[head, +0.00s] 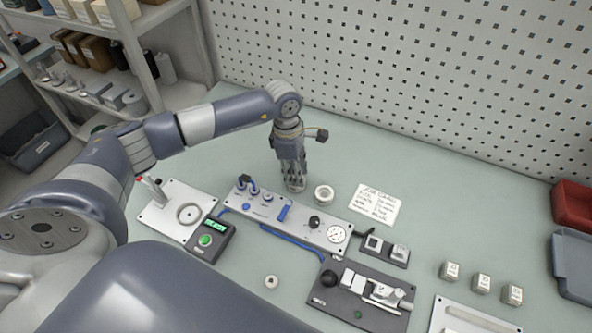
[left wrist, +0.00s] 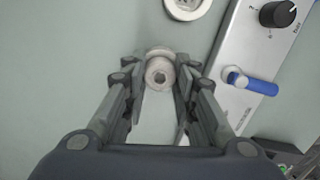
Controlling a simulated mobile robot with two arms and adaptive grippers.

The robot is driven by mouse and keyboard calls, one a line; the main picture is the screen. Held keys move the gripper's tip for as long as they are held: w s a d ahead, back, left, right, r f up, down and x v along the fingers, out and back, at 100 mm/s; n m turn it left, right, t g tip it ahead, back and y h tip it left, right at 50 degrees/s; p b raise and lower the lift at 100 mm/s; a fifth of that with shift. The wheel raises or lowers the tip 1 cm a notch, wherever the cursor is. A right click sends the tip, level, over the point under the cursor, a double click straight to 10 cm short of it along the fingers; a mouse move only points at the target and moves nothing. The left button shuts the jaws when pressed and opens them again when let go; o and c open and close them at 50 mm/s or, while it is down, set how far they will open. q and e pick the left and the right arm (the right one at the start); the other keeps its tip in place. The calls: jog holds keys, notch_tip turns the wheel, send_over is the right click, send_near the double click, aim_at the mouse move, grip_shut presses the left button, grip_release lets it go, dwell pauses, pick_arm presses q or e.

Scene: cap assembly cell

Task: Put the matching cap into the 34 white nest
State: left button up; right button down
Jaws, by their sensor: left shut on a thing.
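My left gripper (head: 296,184) points down at the table behind the long valve panel. A smaller pale ring (head: 271,282) lies in front of the panel. I cannot read a 34 on any of them. My right gripper is not in view.
The valve panel (head: 262,215) with knobs and a gauge stands in front of the gripper. A plate with a ring fixture (head: 165,228) is left, a dark fixture (head: 338,300) front right. A note (head: 376,204) and small marked blocks (head: 482,283) lie right. The table behind is clear.

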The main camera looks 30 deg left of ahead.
pick_arm(q)
jog(key=shift+f+b, duration=0.3)
jog(key=shift+b, duration=0.05)
dwell(0.7)
jog(key=o, duration=0.7)
notch_tip(320, 180, up, 12)
jog(key=a, duration=0.1)
jog(key=shift+s+a, duration=0.2)
jog(key=shift+f, duration=0.15)
